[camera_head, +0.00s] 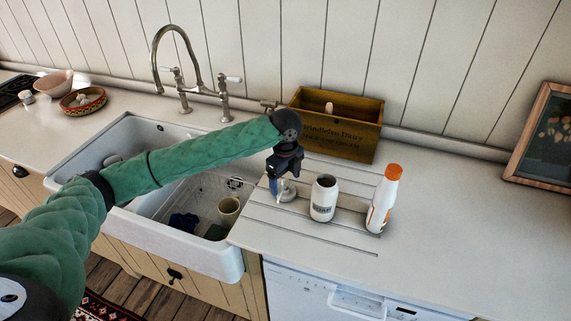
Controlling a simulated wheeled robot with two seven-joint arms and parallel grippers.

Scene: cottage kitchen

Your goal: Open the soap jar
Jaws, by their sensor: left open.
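My right gripper is not in view.
A white bottle with an orange cap (383,200) stands close right of the jar. A wooden box (334,128) stands behind. The sink (190,244) holds a cup (229,210) and a dark cloth. The worktop (460,225) to the right is clear up to a picture frame (545,140).

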